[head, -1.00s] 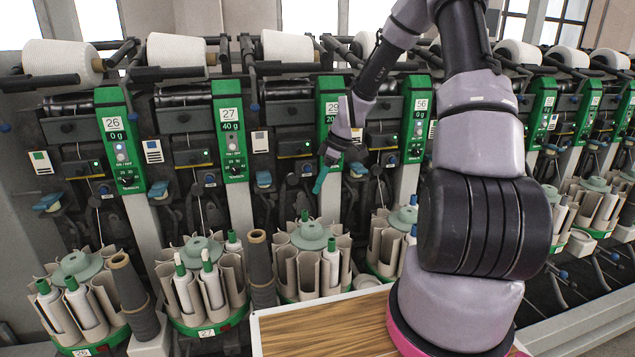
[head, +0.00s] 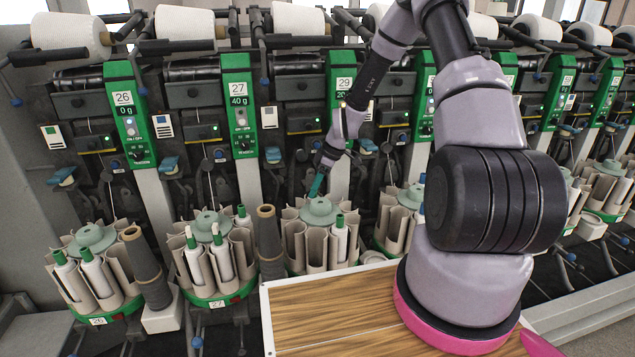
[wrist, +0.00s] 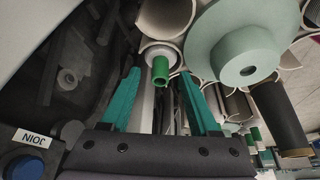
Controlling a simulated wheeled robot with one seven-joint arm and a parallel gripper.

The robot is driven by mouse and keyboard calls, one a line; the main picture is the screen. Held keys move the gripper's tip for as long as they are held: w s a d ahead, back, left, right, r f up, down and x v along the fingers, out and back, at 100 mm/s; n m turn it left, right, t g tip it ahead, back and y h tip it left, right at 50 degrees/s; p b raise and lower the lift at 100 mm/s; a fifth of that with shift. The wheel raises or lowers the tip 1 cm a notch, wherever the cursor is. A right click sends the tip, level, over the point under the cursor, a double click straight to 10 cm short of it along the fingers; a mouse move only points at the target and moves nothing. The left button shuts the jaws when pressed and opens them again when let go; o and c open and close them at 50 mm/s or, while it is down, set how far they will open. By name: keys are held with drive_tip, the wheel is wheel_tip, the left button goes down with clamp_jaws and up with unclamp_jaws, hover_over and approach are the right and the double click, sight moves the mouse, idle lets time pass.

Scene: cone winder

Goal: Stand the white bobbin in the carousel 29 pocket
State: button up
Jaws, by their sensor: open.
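Another white, green-topped bobbin (head: 340,242) stands in a front-right pocket. The rear pockets are largely hidden in the head view.
Carousel 27 (head: 216,303) and carousel 26 (head: 98,321) stand to the left, holding bobbins. A wooden-topped surface (head: 330,312) lies in front. Machine parts crowd close behind my gripper.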

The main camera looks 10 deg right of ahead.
drive_tip(key=shift+c, duration=0.4)
clamp_jaws()
drive_tip(key=shift+r, duration=0.15)
drive_tip(key=shift+r, duration=0.65)
drive_tip(key=shift+r, duration=2.1)
